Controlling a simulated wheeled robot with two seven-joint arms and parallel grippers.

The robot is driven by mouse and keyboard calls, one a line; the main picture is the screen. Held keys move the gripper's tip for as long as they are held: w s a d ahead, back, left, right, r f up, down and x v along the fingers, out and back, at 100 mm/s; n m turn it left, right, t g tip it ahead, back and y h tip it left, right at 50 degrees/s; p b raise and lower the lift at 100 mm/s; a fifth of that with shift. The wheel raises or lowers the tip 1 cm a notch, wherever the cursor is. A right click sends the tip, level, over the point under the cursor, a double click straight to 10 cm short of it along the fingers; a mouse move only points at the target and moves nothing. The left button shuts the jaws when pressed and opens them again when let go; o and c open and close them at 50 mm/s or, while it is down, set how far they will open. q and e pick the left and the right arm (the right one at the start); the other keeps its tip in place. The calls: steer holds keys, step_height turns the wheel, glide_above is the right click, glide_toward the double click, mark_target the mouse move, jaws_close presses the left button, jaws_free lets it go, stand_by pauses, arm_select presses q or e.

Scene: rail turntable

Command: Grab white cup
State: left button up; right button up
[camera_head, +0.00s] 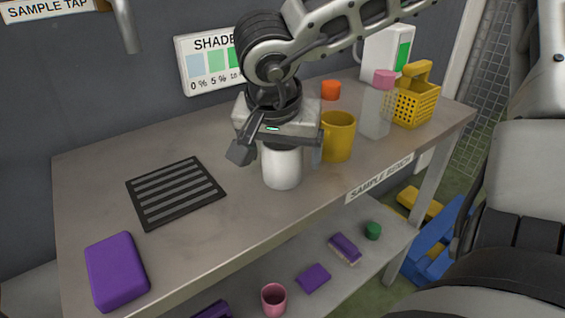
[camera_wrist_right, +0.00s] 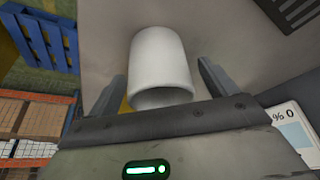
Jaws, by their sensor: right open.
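The white cup (camera_head: 282,170) stands on the bench, near its front edge. My right gripper (camera_head: 279,152) is above it, pointing down, with its fingers apart on either side of the cup. The gripper body hides the cup's top in the head view. In the right wrist view the cup (camera_wrist_right: 160,62) shows between the two open fingers (camera_wrist_right: 162,82), with a visible gap to the finger on the right. My left gripper is not in view.
A yellow mug (camera_head: 339,137) stands close right of the gripper. Beyond are a clear container with pink lid (camera_head: 377,112), a yellow basket (camera_head: 414,100) and an orange cup (camera_head: 331,90). A dark slatted mat (camera_head: 176,191) and purple block (camera_head: 116,270) lie left.

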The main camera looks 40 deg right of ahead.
steer(key=shift+w+d+f, duration=0.15)
steer(key=shift+d+f, duration=0.05)
steer(key=shift+f, duration=0.45)
steer(key=c, duration=1.1)
steer(key=shift+o, duration=0.2)
steer(key=shift+r, duration=0.2)
